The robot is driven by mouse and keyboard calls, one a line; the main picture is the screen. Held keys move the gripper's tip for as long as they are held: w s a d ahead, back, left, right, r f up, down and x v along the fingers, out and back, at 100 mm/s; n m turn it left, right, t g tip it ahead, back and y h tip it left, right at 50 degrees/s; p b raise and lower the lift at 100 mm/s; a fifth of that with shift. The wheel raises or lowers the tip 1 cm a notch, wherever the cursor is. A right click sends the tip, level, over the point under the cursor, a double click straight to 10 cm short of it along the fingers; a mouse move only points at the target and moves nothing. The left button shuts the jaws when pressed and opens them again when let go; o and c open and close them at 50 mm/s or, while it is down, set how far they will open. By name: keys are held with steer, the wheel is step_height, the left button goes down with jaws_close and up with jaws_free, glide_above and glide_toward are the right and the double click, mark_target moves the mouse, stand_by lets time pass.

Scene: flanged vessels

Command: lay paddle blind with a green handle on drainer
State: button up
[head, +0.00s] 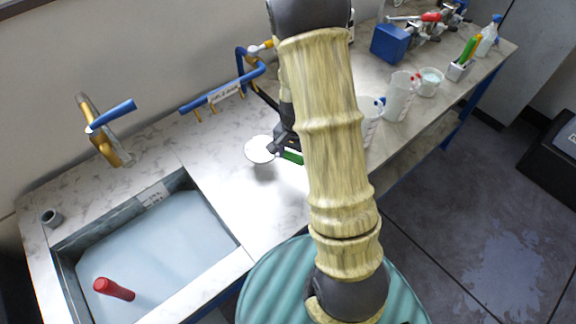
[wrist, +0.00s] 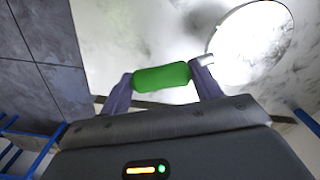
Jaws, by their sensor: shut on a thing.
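The paddle blind is a round pale disc (head: 260,149) with a green handle (head: 291,157), left of my arm in the head view. My gripper (head: 283,148) is shut on the green handle. In the wrist view the handle (wrist: 162,76) lies across between the two fingers, and the bright disc (wrist: 252,42) extends to the upper right. The pale, strongly lit surface right of the sink (head: 235,185) looks like the drainer. The disc is over or close to its back part; I cannot tell whether it touches. My arm hides part of the bench.
The sink (head: 150,245) holds a red-handled thing (head: 114,289). A brass tap (head: 103,143) and a blue rail with a label (head: 222,92) stand at the back. Clear beakers (head: 398,95), a blue box (head: 389,43) and a bottle (head: 488,36) stand right.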

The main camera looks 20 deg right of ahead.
steer(key=shift+f, duration=0.95)
steer(key=shift+f+p, duration=0.35)
steer(key=shift+f, duration=1.75)
steer(key=o, duration=1.6)
steer(key=shift+f, duration=0.1)
step_height(320, 180, up, 12)
steer(key=shift+r+b, duration=0.1)
steer(key=shift+b, duration=0.65)
